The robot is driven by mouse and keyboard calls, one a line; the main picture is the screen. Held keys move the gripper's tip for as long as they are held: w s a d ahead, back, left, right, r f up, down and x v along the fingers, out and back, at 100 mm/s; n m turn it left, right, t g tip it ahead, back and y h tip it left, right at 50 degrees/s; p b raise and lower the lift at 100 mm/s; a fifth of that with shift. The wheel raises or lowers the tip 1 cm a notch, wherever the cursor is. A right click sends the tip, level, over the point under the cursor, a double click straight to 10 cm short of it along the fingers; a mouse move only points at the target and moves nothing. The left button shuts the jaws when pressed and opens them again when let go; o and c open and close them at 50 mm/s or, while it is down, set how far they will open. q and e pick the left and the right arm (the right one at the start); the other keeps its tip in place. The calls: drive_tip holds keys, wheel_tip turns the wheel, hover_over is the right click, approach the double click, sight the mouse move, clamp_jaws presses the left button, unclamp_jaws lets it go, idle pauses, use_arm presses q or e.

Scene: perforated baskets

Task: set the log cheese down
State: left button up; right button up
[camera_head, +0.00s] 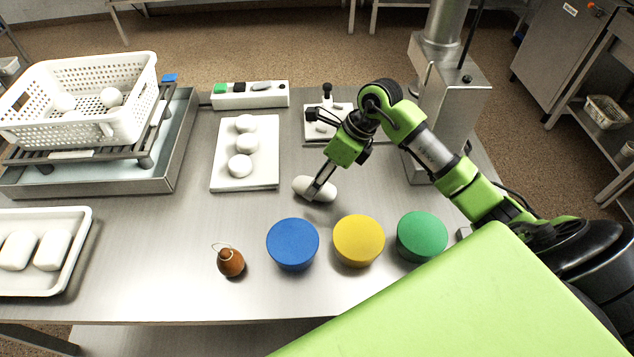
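The white log cheese (301,186) is near the middle of the steel table, lying roughly level. My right gripper (319,189) reaches in from the right and points down at it. Its fingers are around the middle of the log and look closed on it; the far finger is mostly hidden. The log is at or very close to the table top; I cannot tell whether it touches. My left gripper is not in view.
Blue (292,243), yellow (359,240) and green (422,236) round blocks stand in front. A brown pear-shaped cheese (231,263) is nearby. A white board (231,180) with three white rounds, a perforated basket (127,127) and a white tray (78,226) lie left. Bare table surrounds the log.

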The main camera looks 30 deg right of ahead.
drive_tip(key=v, duration=1)
drive_tip(key=shift+r+b, duration=0.4)
drive_tip(key=shift+d, duration=0.1)
